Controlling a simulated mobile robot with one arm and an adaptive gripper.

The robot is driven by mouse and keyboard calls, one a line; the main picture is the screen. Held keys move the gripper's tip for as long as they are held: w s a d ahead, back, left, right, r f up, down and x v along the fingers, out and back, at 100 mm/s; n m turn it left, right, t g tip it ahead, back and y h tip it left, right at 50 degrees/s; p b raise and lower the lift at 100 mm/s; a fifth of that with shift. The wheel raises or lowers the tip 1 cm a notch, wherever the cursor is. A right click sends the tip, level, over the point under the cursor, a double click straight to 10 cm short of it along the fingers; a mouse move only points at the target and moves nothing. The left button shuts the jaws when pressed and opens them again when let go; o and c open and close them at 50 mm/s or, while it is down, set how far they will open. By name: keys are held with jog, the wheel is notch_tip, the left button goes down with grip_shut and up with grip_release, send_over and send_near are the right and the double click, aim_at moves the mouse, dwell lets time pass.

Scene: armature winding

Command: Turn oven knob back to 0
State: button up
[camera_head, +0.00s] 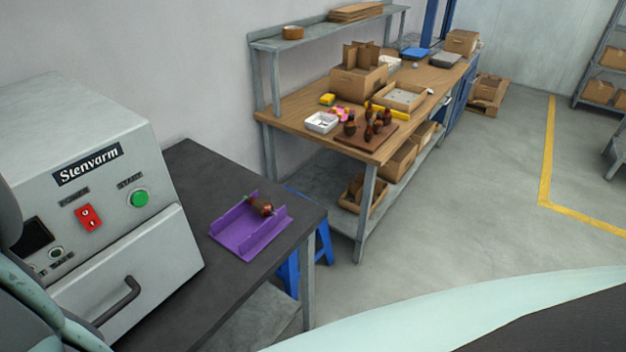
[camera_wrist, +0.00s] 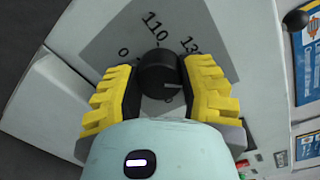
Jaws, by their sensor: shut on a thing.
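The black oven knob (camera_wrist: 160,74) sits in the middle of a grey dial plate (camera_wrist: 112,38) in the wrist view. My gripper (camera_wrist: 159,70) has its two yellow ribbed fingers shut on the knob, one on each side. The white pointer line on the knob points right in the picture, away from the 0 at the upper left. The dial also shows 110 at the top and a number starting with 13 at the upper right; the lower marks are hidden by my gripper. The oven (camera_head: 95,145), labelled Stenvarm, stands at left in the head view; the knob is not visible there.
The oven front has a red switch (camera_head: 88,217), a green start button (camera_head: 139,198) and a door handle (camera_head: 117,302). A purple tray (camera_head: 243,243) holding a wound part lies on the dark table (camera_head: 190,165).

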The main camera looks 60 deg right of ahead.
jog(key=n+p, duration=0.1)
jog(key=n, duration=0.2)
jog(key=shift+r+n, duration=0.1)
jog(key=shift+n, duration=0.3)
jog(key=n+p, duration=0.2)
jog(key=n, duration=0.2)
jog(key=shift+h, duration=0.3)
jog(key=n+p, duration=0.2)
jog(key=n, duration=0.2)
jog(key=shift+f+g, duration=0.2)
jog(key=shift+g, duration=0.1)
jog(key=n+p, duration=0.1)
jog(key=n, duration=0.2)
jog(key=shift+a+f+n+h, duration=0.1)
jog(key=shift+n+h, duration=0.3)
jog(key=n, duration=0.4)
jog(key=shift+f+p, duration=0.15)
jog(key=shift+p, duration=0.15)
jog(key=n, duration=0.3)
jog(key=shift+f+n+h, duration=0.1)
jog(key=shift+n+h, duration=0.3)
jog(key=n, duration=0.4)
jog(key=shift+b, duration=0.3)
jog(key=shift+n+t, duration=0.4)
jog(key=shift+n, duration=1)
